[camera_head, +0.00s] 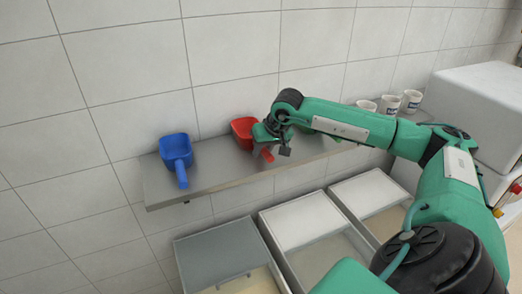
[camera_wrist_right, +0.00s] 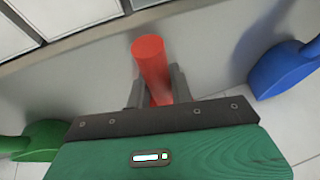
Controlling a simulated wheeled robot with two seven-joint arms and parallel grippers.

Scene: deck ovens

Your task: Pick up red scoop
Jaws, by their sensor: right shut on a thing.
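The red scoop (camera_head: 241,128) rests on the metal wall shelf in the head view, its handle pointing toward the front edge. My right gripper (camera_head: 271,151) is at the scoop's handle, its arm coming in from the right. In the right wrist view the red handle (camera_wrist_right: 151,65) passes between the two grey fingers of the right gripper (camera_wrist_right: 154,88), which are shut on it. The scoop's bowl is hidden behind the gripper body in the wrist view. My left gripper is in neither view.
A blue scoop (camera_head: 176,150) lies on the shelf (camera_head: 215,176) to the left. A green scoop (camera_wrist_right: 42,138) shows at the left of the wrist view. Several white cups (camera_head: 390,103) stand at the right. Bins (camera_head: 306,219) sit below the shelf.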

